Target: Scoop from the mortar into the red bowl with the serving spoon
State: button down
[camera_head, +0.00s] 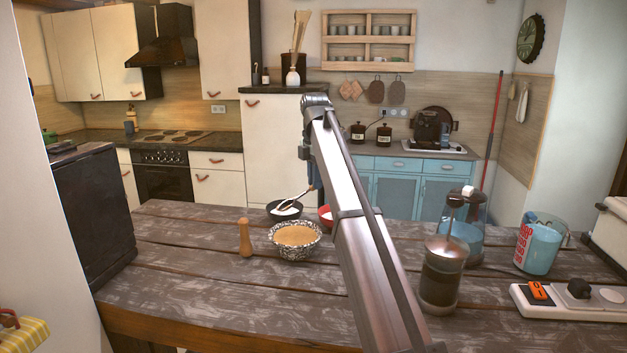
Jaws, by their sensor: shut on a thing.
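A dark round bowl (272,212), which looks like the mortar, stands near the far edge of the wooden table and holds something white. The serving spoon (294,200) slants down to the left, with its head at the white contents; I cannot tell how deep it sits. My gripper (313,184) is shut on the upper end of the spoon's handle, above and right of the dark bowl. My arm partly hides it. The red bowl (325,213) stands just right of the dark bowl. My arm covers most of it, and its contents are unclear.
A speckled bowl (296,253) with tan contents stands in front of the dark bowl. A wooden pestle-like piece (244,238) stands upright to its left. A French press (443,275), a glass jar (469,235), a measuring jug (538,245) and a power strip (575,303) occupy the right. The table's left is clear.

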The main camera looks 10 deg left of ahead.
jog(key=shift+f, duration=5.5)
jog(key=shift+f, duration=0.15)
jog(key=shift+s, duration=0.1)
